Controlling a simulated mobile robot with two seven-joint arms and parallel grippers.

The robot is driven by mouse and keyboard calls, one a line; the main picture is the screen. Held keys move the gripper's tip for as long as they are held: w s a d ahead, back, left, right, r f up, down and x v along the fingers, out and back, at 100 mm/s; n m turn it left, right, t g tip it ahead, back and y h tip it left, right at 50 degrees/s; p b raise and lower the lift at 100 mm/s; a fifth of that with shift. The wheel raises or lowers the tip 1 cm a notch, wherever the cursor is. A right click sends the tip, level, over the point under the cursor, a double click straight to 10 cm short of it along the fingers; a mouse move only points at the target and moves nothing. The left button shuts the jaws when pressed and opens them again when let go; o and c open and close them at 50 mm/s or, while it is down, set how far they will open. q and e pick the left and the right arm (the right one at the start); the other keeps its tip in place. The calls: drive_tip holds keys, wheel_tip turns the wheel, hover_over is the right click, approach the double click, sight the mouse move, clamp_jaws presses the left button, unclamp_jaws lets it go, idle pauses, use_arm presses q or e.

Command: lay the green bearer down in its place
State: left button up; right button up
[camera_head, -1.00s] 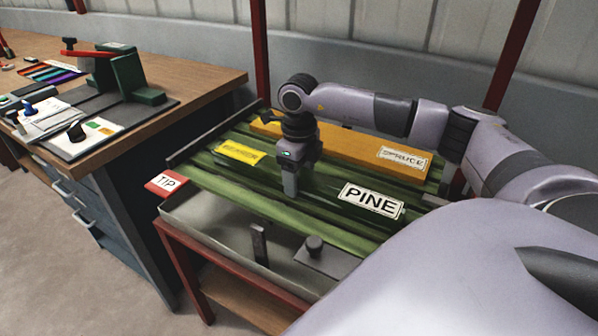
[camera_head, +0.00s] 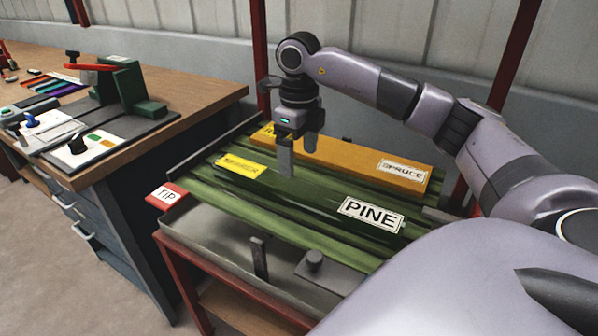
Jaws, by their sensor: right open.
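The green bearer (camera_head: 300,192) is a long dark green bar lying across the rack, with a yellow label at its left part and a white PINE label toward its right end. My right gripper (camera_head: 298,160) is open and empty. It points down above the far side of the green bearer, apart from it as far as I can see. One finger overlaps the bar in the picture. My left gripper is out of view.
An orange beam (camera_head: 350,156) labelled SPRUCE lies behind the green bearer. Lighter green slats (camera_head: 230,204) run along the front. A red TIP tag (camera_head: 168,196) is at the left edge. A wooden workbench (camera_head: 205,88) with tools stands left.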

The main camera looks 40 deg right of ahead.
wheel_tip(320, 180, up, 2)
drive_tip(key=shift+r, duration=0.2)
idle(0.6)
